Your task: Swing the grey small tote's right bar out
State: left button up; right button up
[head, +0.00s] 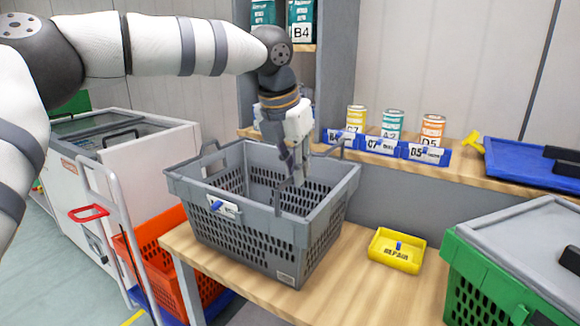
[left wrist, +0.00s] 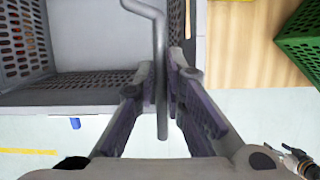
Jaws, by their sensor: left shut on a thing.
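The grey small tote (head: 250,235) stands upright on the wooden table in the head view, with slotted walls and a white label. Its inside also shows in the left wrist view, where its grey floor (left wrist: 90,40) looks empty. One bar (head: 213,149) stands up at its left end. The right bar (head: 342,140) shows near the right end, partly hidden by my gripper. My left gripper (head: 298,176) reaches down over the tote. In the left wrist view its fingers (left wrist: 165,70) are shut on the bent grey bar (left wrist: 160,35).
A yellow bin (head: 395,254) lies right of the tote, and a lidded green crate (head: 480,290) stands further right. Behind are a shelf with cans (head: 392,124) and blue bins (head: 382,145). A cart with an orange tote (head: 160,262) is at the left. Bare table lies in front.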

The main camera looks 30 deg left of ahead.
pick_arm(q)
jog(key=shift+d+f, duration=0.2)
jog(key=shift+d, duration=0.3)
jog(key=shift+d+f, duration=0.15)
jog(key=shift+d, duration=0.3)
jog(key=shift+s+d+f, duration=0.1)
jog(key=shift+d+f, duration=0.65)
jog(key=shift+d, duration=0.1)
jog(key=o, duration=1.1)
jog(key=shift+r, duration=0.1)
jog(key=shift+r, duration=5)
